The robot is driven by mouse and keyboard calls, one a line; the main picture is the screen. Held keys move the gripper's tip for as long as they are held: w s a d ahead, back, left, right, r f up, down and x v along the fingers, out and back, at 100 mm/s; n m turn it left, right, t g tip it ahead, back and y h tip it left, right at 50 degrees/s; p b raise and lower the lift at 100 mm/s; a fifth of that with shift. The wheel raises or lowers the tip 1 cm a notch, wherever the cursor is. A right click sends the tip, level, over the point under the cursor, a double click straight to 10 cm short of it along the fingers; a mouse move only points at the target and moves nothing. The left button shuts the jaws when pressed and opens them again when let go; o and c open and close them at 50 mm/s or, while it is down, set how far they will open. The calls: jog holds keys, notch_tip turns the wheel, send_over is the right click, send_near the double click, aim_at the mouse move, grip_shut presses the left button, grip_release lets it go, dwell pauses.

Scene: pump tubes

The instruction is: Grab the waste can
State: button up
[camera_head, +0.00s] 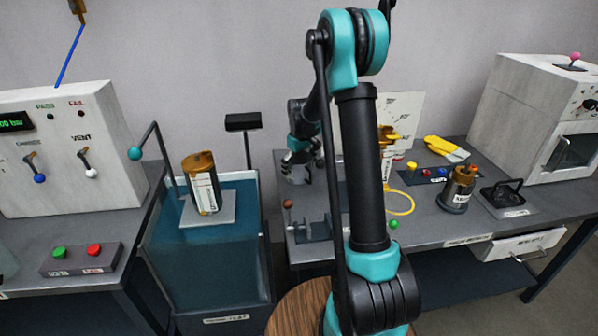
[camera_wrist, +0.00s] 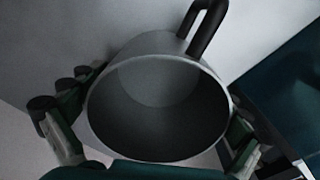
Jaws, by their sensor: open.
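The waste can is a grey, open-topped can (camera_wrist: 150,50) with a black loop handle at its far side. It fills the middle of the wrist view, and its dark inside looks empty. My gripper (camera_wrist: 150,138) is open, with one finger on the left of the can and one on the right. Whether the fingers touch its wall cannot be told. In the head view my gripper (camera_head: 300,158) is over the left end of the right-hand bench, and the can there is small and mostly hidden by it.
The bench also holds a second canister (camera_head: 459,187), yellow gloves (camera_head: 446,149) and a white box machine (camera_head: 535,120). A control panel (camera_head: 68,150) is at far left.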

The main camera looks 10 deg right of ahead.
jog(key=shift+f, duration=0.1)
jog(key=c, duration=1)
jog(key=shift+o, duration=0.2)
